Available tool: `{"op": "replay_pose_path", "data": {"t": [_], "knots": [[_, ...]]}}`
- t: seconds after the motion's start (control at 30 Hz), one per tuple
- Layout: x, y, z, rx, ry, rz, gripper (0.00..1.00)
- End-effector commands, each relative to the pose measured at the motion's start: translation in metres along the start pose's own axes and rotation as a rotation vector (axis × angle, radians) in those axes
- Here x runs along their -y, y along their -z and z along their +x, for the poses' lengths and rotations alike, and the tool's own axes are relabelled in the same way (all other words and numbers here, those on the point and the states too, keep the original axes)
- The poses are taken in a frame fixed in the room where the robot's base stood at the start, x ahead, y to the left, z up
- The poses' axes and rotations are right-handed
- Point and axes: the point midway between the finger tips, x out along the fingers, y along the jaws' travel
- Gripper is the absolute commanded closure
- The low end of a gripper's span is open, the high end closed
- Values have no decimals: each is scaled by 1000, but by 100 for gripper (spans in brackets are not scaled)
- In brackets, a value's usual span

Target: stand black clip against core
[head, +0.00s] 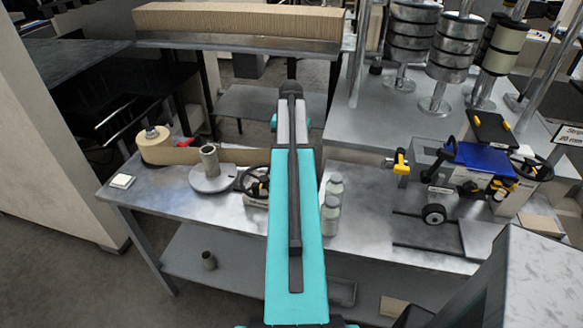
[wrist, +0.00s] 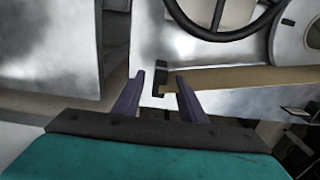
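My gripper (wrist: 160,80) shows in the wrist view with its two purple fingers apart and nothing held between them. A small dark block (wrist: 170,72), which looks like the black clip, is at the left end of a tan strip, just beyond the fingertips and nearer the right one. In the head view a grey tubular core (head: 208,158) stands upright on a round grey plate (head: 212,180) on the bench. I cannot pick out the clip in the head view. My teal arm crosses the middle there, and my gripper cannot be made out.
A kraft roll (head: 155,146) with a tan strip lies behind the core, with a red piece (head: 184,142) near it. A black handwheel (head: 254,181) is right of the core. A white pad (head: 122,181) lies at the left corner.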

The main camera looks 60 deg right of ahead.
Motion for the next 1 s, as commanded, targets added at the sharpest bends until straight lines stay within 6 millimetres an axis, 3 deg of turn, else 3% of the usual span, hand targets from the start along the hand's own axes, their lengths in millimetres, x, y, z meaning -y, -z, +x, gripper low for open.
{"op": "replay_pose_path", "data": {"t": [0.33, 1.0], "knots": [[0, 1, 31, 0, 0, 1, 62], [-1, 1, 33, 0, 0, 1, 62]]}}
